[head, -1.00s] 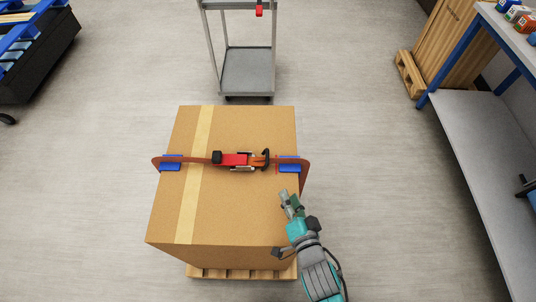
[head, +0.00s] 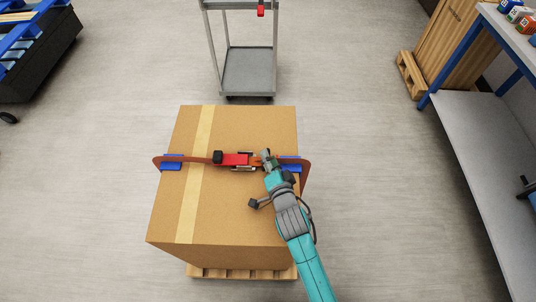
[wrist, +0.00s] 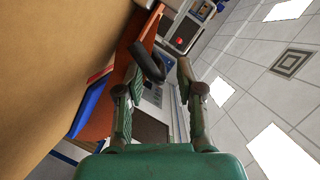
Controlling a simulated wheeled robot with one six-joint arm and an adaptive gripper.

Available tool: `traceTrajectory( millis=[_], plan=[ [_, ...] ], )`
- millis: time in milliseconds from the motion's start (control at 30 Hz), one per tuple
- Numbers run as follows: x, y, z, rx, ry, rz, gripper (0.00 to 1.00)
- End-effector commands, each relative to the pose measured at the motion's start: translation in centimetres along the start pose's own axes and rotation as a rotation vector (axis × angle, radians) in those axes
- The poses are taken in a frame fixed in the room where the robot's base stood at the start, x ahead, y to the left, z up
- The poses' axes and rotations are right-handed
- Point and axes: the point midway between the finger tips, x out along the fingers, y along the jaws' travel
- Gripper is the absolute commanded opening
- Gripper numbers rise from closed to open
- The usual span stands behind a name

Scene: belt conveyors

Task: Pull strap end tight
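A large cardboard box (head: 235,220) stands with an orange-brown strap (head: 192,159) across its top. A red buckle (head: 236,159) sits on the strap, near the middle of the box top. My gripper (head: 266,154) is just right of the buckle and covers the dark looped strap end in the head view. In the wrist view my gripper (wrist: 161,70) has its fingers apart. The dark loop of the strap end (wrist: 150,60) shows between or just beyond the tips, nearer the left finger. Contact cannot be told.
Blue edge protectors (head: 171,163) sit under the strap at both sides. The box rests on a wooden pallet (head: 240,271). A grey cart (head: 249,70) stands behind, and a workbench (head: 490,150) at the right. The floor between is clear.

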Motion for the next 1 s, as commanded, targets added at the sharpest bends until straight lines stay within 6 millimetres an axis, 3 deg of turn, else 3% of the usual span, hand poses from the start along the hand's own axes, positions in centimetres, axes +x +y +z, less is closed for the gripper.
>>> traceTrajectory(
  millis=[200,533,700,1000],
  plan=[
    [1.8,0.0,0.0,-0.001,0.001,0.0,0.37],
    [2.0,0.0,0.0,-0.001,0.0,0.0,0.37],
    [2.0,0.0,0.0,-0.001,0.0,0.0,0.0],
    [2.0,-0.2,-0.1,0.0,0.001,-0.004,0.0]
  ],
)
